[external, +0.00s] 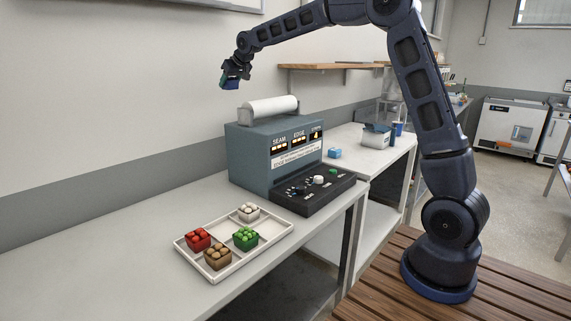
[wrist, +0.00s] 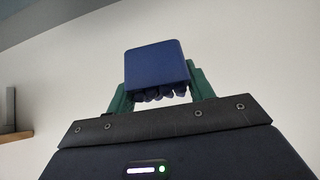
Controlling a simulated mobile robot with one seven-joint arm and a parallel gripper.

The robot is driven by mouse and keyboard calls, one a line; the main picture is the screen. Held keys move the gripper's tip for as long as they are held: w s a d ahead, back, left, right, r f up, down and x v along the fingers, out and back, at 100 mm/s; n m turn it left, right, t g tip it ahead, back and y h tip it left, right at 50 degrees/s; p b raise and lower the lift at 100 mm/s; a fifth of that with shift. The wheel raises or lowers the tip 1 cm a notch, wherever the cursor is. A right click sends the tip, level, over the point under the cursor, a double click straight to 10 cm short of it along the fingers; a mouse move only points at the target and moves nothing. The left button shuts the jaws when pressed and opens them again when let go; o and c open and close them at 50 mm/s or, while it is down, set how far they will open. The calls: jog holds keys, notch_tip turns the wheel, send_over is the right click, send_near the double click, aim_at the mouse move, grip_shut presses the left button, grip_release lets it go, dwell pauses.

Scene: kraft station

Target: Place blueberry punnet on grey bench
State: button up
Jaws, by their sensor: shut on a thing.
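My gripper (external: 234,84) is high in the air above the left part of the bench, over the grey-blue machine's left side. It is shut on the blueberry punnet (wrist: 155,65), which shows as a dark blue box with several round dark berries along its lower edge. In the external view the punnet (external: 231,85) is a small blue shape at the gripper's end. In the wrist view green fingers stand at both sides of it. The grey bench (external: 120,238) runs along the wall, with its light top bare at the front left.
A white divided tray (external: 185,249) on the bench holds red, brown, green and white punnets. The grey-blue sealing machine (external: 250,160) with a white roll stands behind it. A small light blue box (external: 334,153) and a white bin (external: 376,137) stand further back. A wooden shelf (external: 330,66) is on the wall.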

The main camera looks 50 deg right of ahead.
jog(key=s+a+f+n+y, duration=0.2)
jog(key=s+a+f, duration=0.35)
jog(key=a, duration=0.85)
jog(key=s+a+f+n+g+y, duration=0.1)
jog(key=s+a+f+n, duration=0.1)
jog(key=s+a, duration=0.9)
jog(key=s+a+f+n+y, duration=0.2)
jog(key=s+a+f, duration=0.1)
jog(key=a, duration=1.5)
jog(key=s+a+f+n+g+y, duration=0.1)
jog(key=s+a+f+n, duration=0.1)
jog(key=s+a, duration=0.9)
jog(key=s+f, duration=0.1)
jog(key=s, duration=0.2)
jog(key=shift+a+f, duration=0.15)
jog(key=shift+f, duration=0.15)
jog(key=shift+s+a, duration=0.1)
jog(key=shift+s, duration=0.05)
